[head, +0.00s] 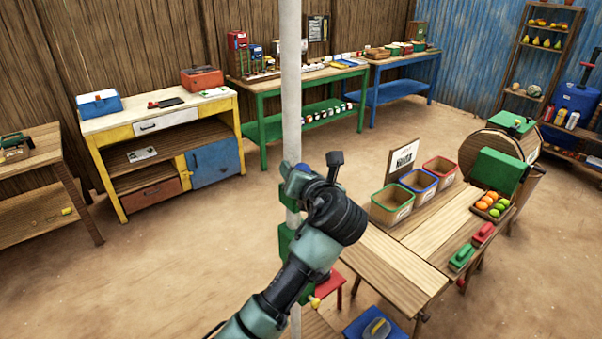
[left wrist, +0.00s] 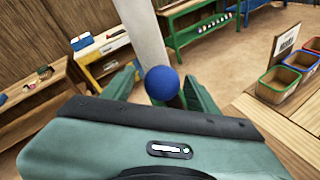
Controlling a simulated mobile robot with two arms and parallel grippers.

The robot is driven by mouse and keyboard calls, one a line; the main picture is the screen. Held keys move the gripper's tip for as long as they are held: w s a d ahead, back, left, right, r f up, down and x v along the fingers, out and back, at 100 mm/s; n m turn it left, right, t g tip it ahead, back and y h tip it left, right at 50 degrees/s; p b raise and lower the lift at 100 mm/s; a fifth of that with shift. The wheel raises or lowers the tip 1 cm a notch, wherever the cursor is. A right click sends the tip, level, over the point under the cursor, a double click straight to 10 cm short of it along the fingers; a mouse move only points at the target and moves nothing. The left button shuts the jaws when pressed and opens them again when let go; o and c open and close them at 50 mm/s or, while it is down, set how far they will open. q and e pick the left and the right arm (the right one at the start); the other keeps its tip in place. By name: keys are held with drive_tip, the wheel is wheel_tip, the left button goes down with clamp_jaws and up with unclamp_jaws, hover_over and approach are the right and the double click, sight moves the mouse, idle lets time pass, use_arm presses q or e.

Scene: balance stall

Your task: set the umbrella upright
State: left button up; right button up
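The umbrella's pole (head: 291,80) stands as a tall white shaft, near vertical in the head view and running out of the top. Its canopy is out of view. A blue ball knob (left wrist: 162,83) shows in front of the pole (left wrist: 147,35) in the left wrist view. My left gripper (left wrist: 161,76) has its green fingers apart, one either side of the knob, with a small gap at the left finger. In the head view my left gripper (head: 294,187) is at the pole, partly hiding the knob. My right gripper is out of view.
A wooden table (head: 400,262) with three coloured bins, a fruit tray and a green-ended drum stands right of the pole. A red stool (head: 333,284) is close by below. A yellow workbench (head: 150,118) and a green bench (head: 262,128) line the back. Open floor lies left.

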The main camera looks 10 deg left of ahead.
use_arm(q)
drive_tip(key=shift+d, duration=0.1)
drive_tip(key=shift+s+d+b, duration=0.2)
drive_tip(key=shift+s+b, duration=0.1)
drive_tip(key=shift+s, duration=0.05)
drive_tip(key=b+v, duration=0.2)
drive_tip(key=v, duration=0.5)
drive_tip(key=shift+a+r, duration=0.1)
drive_tip(key=shift+a, duration=0.05)
